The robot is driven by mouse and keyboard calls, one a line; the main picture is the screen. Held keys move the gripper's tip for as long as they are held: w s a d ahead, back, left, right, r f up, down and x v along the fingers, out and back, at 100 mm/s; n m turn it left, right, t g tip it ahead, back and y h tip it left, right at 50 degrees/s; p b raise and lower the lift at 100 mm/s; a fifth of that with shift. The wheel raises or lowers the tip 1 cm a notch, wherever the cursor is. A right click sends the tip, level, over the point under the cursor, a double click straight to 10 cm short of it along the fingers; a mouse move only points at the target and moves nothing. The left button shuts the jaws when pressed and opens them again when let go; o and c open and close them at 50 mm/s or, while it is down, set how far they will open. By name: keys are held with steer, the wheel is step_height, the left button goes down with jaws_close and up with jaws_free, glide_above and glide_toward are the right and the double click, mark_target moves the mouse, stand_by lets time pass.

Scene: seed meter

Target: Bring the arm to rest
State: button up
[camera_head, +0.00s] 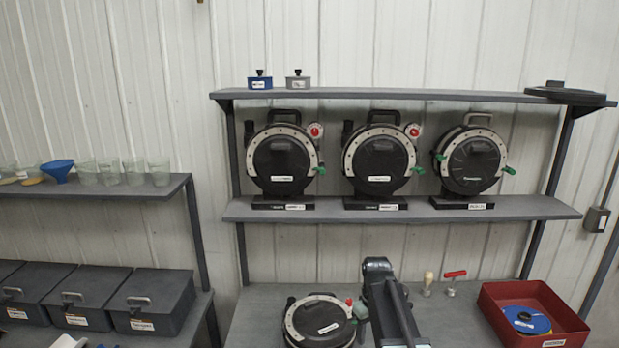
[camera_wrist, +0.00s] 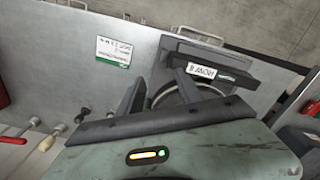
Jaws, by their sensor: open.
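My arm (camera_head: 390,305) rises from the bottom of the head view, over the workbench, just right of a seed meter (camera_head: 320,322) that lies there face up. My gripper's fingers are not clear in that view. In the wrist view my gripper (camera_wrist: 158,86) is open. Its two dark fingers stand apart with nothing held between them. Behind them is a dark round-rimmed thing with a white label (camera_wrist: 206,74); I cannot tell whether a finger touches it.
Three seed meters, left (camera_head: 283,160), middle (camera_head: 379,160) and right (camera_head: 472,161), stand on the shelf above the bench. A red tray (camera_head: 570,330) with a blue disc (camera_head: 527,320) is at right. A red-handled tool (camera_head: 453,280) stands beside a pale-handled one (camera_head: 428,282). Lidded boxes (camera_head: 150,300) are at left.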

steer(key=s+f+m+b, duration=0.5)
steer(key=s+f+b, duration=0.9)
steer(key=s, duration=0.1)
steer(key=shift+a+f+m, duration=0.25)
steer(key=shift+a+m, duration=0.05)
stand_by(0.4)
